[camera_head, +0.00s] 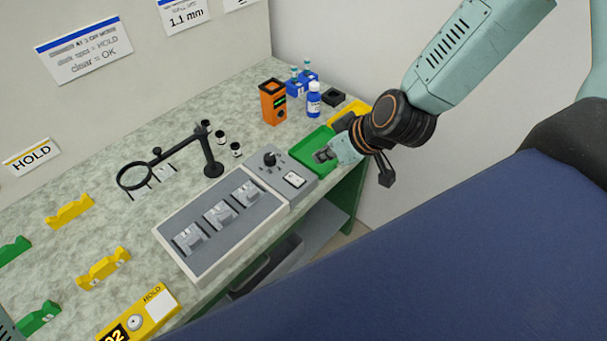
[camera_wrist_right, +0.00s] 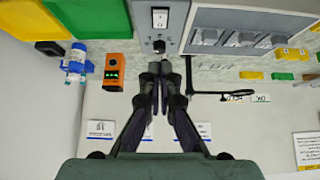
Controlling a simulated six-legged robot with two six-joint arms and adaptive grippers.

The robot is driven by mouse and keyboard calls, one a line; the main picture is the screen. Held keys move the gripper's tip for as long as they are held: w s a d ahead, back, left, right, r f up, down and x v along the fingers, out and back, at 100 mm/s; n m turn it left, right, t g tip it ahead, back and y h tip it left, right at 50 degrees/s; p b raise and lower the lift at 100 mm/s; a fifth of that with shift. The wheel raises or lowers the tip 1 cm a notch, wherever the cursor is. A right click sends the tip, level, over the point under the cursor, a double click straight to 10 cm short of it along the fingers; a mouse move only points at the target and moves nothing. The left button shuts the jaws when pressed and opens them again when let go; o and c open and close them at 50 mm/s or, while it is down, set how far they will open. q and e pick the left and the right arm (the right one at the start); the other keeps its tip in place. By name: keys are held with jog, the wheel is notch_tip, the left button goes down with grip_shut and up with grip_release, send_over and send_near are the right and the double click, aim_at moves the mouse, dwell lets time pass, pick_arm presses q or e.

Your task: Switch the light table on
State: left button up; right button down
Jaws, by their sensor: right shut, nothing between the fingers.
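The light table (camera_head: 228,240) lies on the bench with a grey, unlit-looking face bearing several clear blocks (camera_head: 220,215). Its control box at the right end carries a black knob (camera_head: 270,158) and a white rocker switch (camera_head: 294,179). The switch also shows at the top of the right wrist view (camera_wrist_right: 160,18), with the knob (camera_wrist_right: 158,46) below it. My right gripper (camera_head: 325,155) is shut and empty, over the green tray beyond the control box. In the wrist view its fingertips (camera_wrist_right: 158,70) point towards the knob. The rocker's pressed side is too small to tell. My left gripper is not in view.
A green tray (camera_head: 303,151) and a yellow tray (camera_head: 358,106) lie beyond the control box. An orange meter (camera_head: 272,102), a blue-labelled bottle (camera_head: 314,99) and a black magnifier stand (camera_head: 212,168) are behind. Yellow holders (camera_head: 104,268) stand at the left.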

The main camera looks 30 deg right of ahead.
jog(key=f+b, duration=0.1)
jog(key=b, duration=0.4)
send_over(300, 181)
jog(key=s, duration=0.1)
notch_tip(300, 181, down, 7)
jog(key=shift+f, duration=0.1)
notch_tip(300, 181, down, 3)
jog(key=shift+s+r+b, duration=0.1)
jog(key=shift+s+b, duration=0.05)
jog(key=shift+b, duration=0.15)
jog(key=shift+s+d+f, duration=0.1)
jog(key=shift+f, duration=0.3)
jog(key=shift+s+f, duration=0.2)
jog(key=shift+f, duration=0.45)
jog(key=shift+w+d+r, duration=0.1)
jog(key=shift+r, duration=0.2)
